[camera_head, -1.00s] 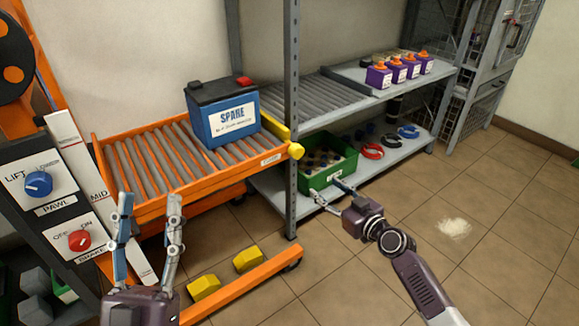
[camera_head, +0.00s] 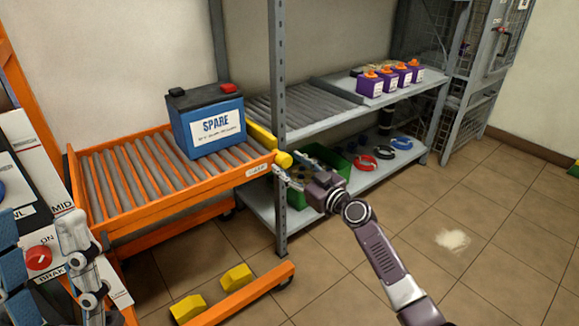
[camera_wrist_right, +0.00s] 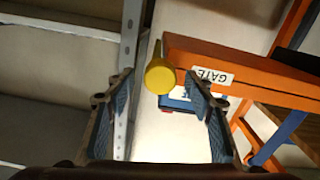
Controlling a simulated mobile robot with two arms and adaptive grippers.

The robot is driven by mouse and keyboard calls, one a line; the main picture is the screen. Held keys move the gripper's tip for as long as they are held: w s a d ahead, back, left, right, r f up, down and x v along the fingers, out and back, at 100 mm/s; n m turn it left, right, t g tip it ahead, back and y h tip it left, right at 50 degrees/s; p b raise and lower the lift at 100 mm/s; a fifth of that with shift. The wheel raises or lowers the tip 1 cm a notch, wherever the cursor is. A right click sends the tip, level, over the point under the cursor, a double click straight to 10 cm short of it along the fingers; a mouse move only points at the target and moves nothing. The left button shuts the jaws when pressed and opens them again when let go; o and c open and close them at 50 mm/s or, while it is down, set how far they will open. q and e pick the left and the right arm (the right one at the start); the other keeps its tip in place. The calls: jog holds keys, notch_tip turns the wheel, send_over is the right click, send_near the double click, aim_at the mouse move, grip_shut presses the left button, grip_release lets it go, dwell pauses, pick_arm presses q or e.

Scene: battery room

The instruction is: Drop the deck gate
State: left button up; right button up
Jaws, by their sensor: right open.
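The deck gate is a yellow bar (camera_head: 262,142) across the right end of the orange roller deck (camera_head: 90,225). Its round yellow knob (camera_head: 283,159) sits at the deck's front right corner, beside a GATE label. My right gripper (camera_head: 292,170) is open, with its fingers just at the knob. In the right wrist view the knob (camera_wrist_right: 159,76) lies between and beyond the open fingertips (camera_wrist_right: 160,84); I see no grip on it. My left gripper (camera_head: 40,240) is at the lower left edge, partly cut off; its jaw state is unclear.
A blue SPARE battery (camera_head: 208,125) stands on the rollers near the gate. A grey shelf post (camera_head: 277,100) rises close behind the knob. A green crate (camera_head: 330,160) is on the lower shelf, partly behind my right gripper.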

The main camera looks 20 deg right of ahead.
jog(key=shift+w+a, duration=0.1)
jog(key=shift+w, duration=0.05)
jog(key=shift+c, duration=0.5)
jog(key=c, duration=1.1)
jog(key=shift+o, duration=0.2)
